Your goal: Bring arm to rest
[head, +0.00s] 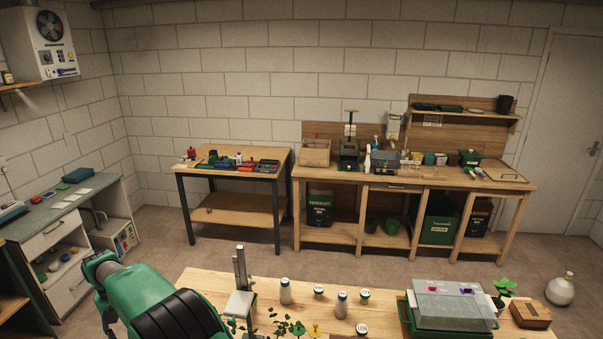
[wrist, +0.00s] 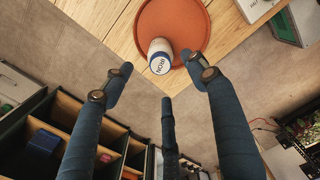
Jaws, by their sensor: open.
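My gripper (wrist: 158,72) shows in the wrist view with its dark blue fingers spread wide and nothing between them. Beyond the fingertips, a white jar (wrist: 160,57) with a blue band and a label reading "IRON" is on a round terracotta-coloured tray (wrist: 205,20) on a wooden table. I cannot tell how far the fingers are from the jar, but they appear apart from it. In the head view my green arm reaches in at the lower left, and its gripper is out of frame.
A near wooden table (head: 210,287) holds white bottles, small labelled pots, seedlings and a clear-lidded green box (head: 452,303). A long workbench (head: 400,180) and a smaller table (head: 240,205) stand at the back wall. Open floor lies between. Open shelving (wrist: 80,110) shows below the gripper.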

